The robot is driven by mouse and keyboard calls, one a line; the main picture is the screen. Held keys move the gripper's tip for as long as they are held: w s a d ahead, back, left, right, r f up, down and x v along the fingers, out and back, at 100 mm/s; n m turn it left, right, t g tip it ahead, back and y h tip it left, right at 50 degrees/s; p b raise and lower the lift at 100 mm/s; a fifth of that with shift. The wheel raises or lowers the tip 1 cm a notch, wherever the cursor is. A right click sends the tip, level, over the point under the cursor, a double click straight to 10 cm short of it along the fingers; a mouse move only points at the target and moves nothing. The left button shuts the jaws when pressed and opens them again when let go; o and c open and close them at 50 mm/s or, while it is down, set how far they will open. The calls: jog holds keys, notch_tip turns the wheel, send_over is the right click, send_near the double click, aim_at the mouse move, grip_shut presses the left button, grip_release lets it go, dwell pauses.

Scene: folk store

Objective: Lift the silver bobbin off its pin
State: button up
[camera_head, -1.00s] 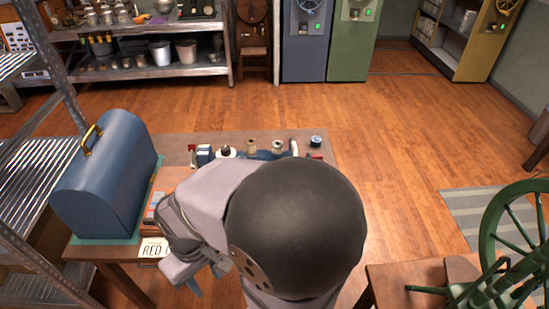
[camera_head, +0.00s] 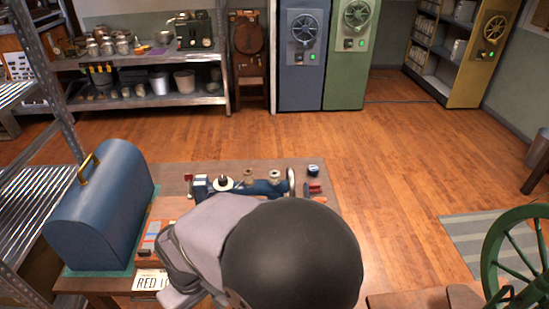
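A blue sewing machine (camera_head: 262,187) stands on the wooden table. Along its top are a white spool with a dark top (camera_head: 222,182), a tan spool (camera_head: 248,176) and another pale spool (camera_head: 275,176). I cannot tell which of these, if any, is the silver bobbin, and no pin shows clearly. My gripper (camera_head: 180,300) is only partly in view at the bottom edge, low and left of my arm, apart from the spools. Its fingertips are cut off or hidden, so its opening does not show. My arm covers the table's front middle.
A blue domed case (camera_head: 102,212) with a brass handle stands at the table's left, beside a metal shelf (camera_head: 40,165). A card lettered RED (camera_head: 151,281) lies near the front. A dark blue round item (camera_head: 313,170) and a red item (camera_head: 314,188) sit at the right edge. A green wheel (camera_head: 512,245) stands right.

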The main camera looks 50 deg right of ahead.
jog(key=s+d+r+m+g+y+p, duration=0.1)
jog(key=s+d+r+m+g+p, duration=0.3)
jog(key=p, duration=0.5)
jog(key=w+d+m+t+p, duration=0.1)
jog(key=w+d+m+p, duration=0.4)
jog(key=d, duration=0.9)
jog(key=w+d+m+t+p, duration=0.25)
jog(key=w+d+p, duration=0.45)
jog(key=d, duration=0.8)
jog(key=w+d+r+m, duration=0.3)
jog(key=w+d+r, duration=0.1)
jog(key=w+d+r+m+t+h, duration=0.1)
jog(key=w+d+r+m, duration=0.3)
jog(key=w+d+r, duration=0.1)
jog(key=shift+d+r+h+b, duration=0.1)
jog(key=shift+d+h+b, duration=0.15)
jog(key=shift+h+b, duration=0.1)
jog(key=shift+s+a+r+m+g, duration=0.15)
jog(key=shift+a+r+m, duration=0.1)
jog(key=shift+m, duration=1.05)
jog(key=shift+s+a+r+m, duration=0.1)
jog(key=shift+s+r+m, duration=0.15)
jog(key=shift+m, duration=1.1)
jog(key=shift+s+a+r+m+g, duration=0.1)
jog(key=shift+a+r+m, duration=0.15)
jog(key=shift+m, duration=1.05)
jog(key=shift+d+f, duration=0.1)
